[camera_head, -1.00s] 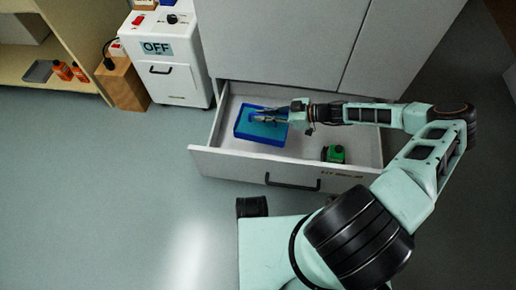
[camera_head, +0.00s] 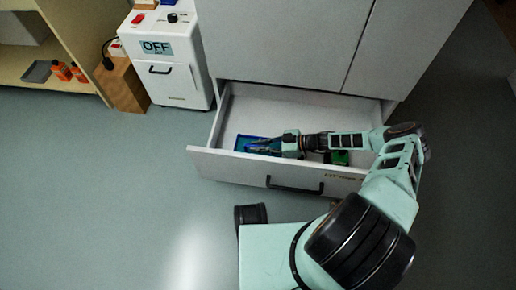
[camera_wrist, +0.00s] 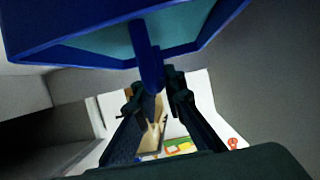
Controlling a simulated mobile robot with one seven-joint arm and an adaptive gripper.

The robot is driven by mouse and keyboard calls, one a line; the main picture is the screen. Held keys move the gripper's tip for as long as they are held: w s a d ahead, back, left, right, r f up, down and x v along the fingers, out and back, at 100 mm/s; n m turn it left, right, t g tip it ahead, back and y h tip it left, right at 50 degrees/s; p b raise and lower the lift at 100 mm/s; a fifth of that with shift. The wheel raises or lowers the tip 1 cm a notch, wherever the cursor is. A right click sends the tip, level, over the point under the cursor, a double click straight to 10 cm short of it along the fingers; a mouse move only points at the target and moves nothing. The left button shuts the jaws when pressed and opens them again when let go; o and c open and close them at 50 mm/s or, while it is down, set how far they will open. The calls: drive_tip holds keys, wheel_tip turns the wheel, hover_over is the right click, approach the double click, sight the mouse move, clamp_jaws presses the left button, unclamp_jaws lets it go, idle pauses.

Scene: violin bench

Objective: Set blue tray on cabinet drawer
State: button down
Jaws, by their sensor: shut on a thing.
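The blue tray (camera_head: 241,144), with a teal inner face, is in the left part of the open cabinet drawer (camera_head: 235,165). In the wrist view the tray (camera_wrist: 60,40) fills the top, with a blue bar running down between the fingers. My gripper (camera_head: 263,146) reaches in from the right and is shut on the tray; the fingers also show in the wrist view (camera_wrist: 158,90). The drawer front and my gripper hide part of the tray, and I cannot tell whether it touches the drawer floor.
A green object (camera_head: 340,158) lies in the right part of the drawer, partly hidden by my arm. The grey cabinet (camera_head: 280,40) rises behind. A white machine marked OFF (camera_head: 170,70) and a wooden block (camera_head: 125,87) stand at left. The drawer's back middle is clear.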

drive_tip(key=shift+f, duration=0.3)
drive_tip(key=c, duration=2.5)
unclamp_jaws()
drive_tip(key=shift+f, duration=0.15)
drive_tip(key=o, duration=0.5)
drive_tip(key=shift+r, duration=0.2)
drive_tip(key=p+v, duration=0.2)
drive_tip(key=v, duration=1)
drive_tip(key=shift+r, duration=0.1)
